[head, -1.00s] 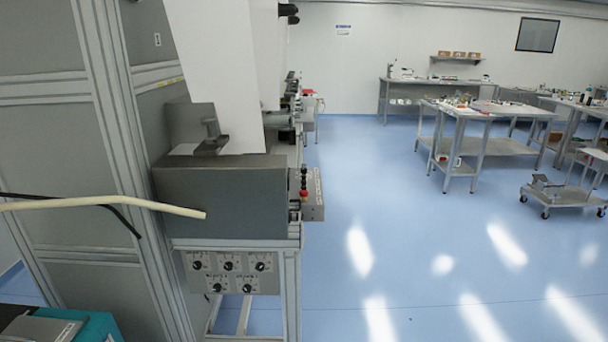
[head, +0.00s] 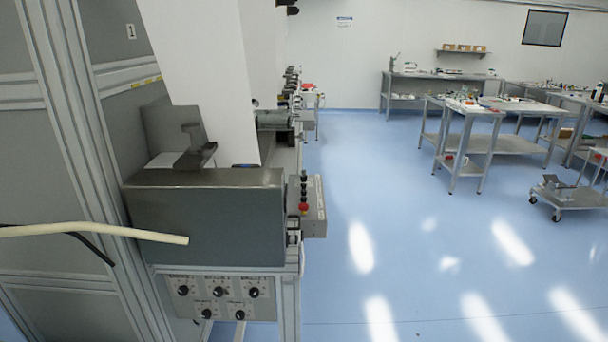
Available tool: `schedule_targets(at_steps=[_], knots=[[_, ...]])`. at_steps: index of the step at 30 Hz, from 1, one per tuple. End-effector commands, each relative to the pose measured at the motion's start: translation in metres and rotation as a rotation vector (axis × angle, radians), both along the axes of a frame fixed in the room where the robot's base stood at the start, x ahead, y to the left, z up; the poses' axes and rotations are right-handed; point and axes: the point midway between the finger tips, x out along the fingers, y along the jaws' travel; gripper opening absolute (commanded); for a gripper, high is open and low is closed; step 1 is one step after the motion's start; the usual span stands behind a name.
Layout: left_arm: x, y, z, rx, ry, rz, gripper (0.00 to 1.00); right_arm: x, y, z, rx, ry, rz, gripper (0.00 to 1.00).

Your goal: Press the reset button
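The machine's side control box (head: 314,207) sticks out at the right end of the grey machine housing (head: 210,222). A column of small buttons (head: 304,193) shows on it, dark ones above a red one. Their labels are too small to read, so I cannot tell which is the reset button. Below the housing a panel (head: 220,297) carries several black knobs with unreadable labels. Neither of my grippers is in view.
A cream hose (head: 110,233) and a black cable cross the left side. A tall framed cabinet (head: 50,180) stands at left. The blue floor (head: 400,240) is clear to the right. Steel tables (head: 490,140) and a wheeled cart (head: 565,198) stand farther right.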

Motion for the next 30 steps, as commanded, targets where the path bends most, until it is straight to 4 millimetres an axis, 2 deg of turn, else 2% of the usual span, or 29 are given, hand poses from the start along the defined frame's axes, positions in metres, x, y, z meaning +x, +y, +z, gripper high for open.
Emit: schedule_targets(at_steps=[1, 6, 7, 30], knots=[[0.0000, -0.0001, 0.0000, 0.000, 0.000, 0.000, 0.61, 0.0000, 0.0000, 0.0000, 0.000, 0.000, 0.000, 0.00], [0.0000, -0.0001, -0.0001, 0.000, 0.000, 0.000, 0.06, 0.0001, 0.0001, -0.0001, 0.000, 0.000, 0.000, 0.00], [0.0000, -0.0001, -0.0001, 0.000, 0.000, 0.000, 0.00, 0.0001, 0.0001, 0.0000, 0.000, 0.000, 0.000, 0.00], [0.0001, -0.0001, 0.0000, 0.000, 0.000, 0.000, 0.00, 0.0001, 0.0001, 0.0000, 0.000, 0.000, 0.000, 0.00]])
